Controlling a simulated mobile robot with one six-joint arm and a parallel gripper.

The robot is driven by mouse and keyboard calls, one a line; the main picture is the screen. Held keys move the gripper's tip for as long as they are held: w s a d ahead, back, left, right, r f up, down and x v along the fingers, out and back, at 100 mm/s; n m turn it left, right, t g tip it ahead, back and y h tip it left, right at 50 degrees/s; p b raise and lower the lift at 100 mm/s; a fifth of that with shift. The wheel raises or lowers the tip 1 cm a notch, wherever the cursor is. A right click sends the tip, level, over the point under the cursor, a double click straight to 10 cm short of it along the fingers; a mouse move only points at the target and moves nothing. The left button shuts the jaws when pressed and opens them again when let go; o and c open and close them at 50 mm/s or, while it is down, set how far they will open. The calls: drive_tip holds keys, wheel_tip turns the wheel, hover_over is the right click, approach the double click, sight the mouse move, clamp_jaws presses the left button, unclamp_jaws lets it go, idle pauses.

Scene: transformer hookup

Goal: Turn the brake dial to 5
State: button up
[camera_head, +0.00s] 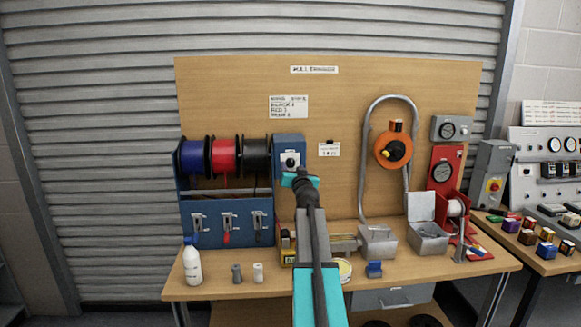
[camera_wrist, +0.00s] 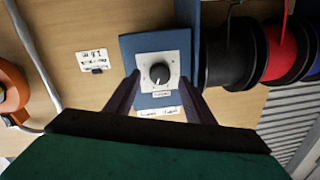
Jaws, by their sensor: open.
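The brake dial (camera_wrist: 159,73) is a dark round knob with a light pointer mark on a pale square plate (camera_wrist: 174,60), fixed to a blue panel. In the head view the dial's plate shows on the blue panel (camera_head: 289,143), right of the wire spools. My gripper (camera_wrist: 160,90) is open, its two dark fingers spread to either side of the plate in the wrist view. The fingers appear apart from the knob. In the head view my gripper (camera_head: 300,180) is in front of the panel, just below the dial, and my arm hides part of the bench.
Blue (camera_head: 191,157), red (camera_head: 224,156) and black (camera_head: 256,155) spools sit left of the dial. A small label card (camera_head: 329,149) is to its right. A grey bent tube (camera_head: 364,180) and orange reel (camera_head: 393,150) stand farther right. A white bottle (camera_head: 192,264) stands on the bench.

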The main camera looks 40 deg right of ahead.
sight(290, 163)
drive_tip(key=shift+p+x, duration=0.3)
drive_tip(key=shift+x, duration=1.1)
drive_tip(key=c, duration=1.1)
drive_tip(key=shift+a, duration=0.35)
drive_tip(key=shift+d, duration=0.25)
drive_tip(key=shift+r, duration=0.1)
